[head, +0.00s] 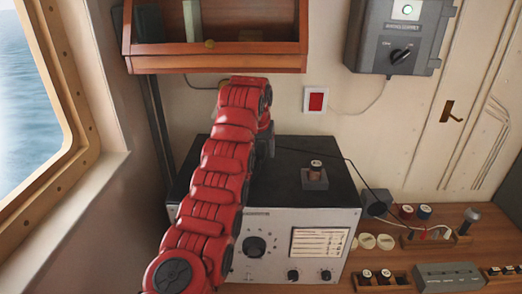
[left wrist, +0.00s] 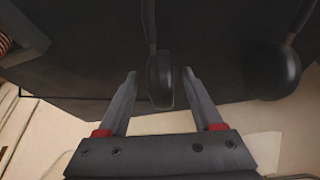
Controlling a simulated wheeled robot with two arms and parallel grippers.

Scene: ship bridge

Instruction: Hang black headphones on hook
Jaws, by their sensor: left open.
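The black headphones show in the left wrist view, with one ear cup (left wrist: 160,80) between my left gripper's fingers and the other ear cup (left wrist: 273,72) off to the right. They lie against a dark surface, which looks like the black box top. My left gripper (left wrist: 160,73) is open, with one finger on each side of the near cup and gaps visible. In the head view my red left arm reaches over the box, and hides most of the gripper and headphones. A brass-coloured piece behind the arm, under the shelf, may be the hook; it is mostly hidden. My right gripper is not in view.
The radio box (head: 255,230) stands on the wooden desk, with a small spool-like part (head: 316,172) on top. A wooden wall cabinet (head: 215,63) hangs above. A window (head: 30,100) is at left, a grey switch box (head: 402,38) at upper right. Small controls crowd the desk's right.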

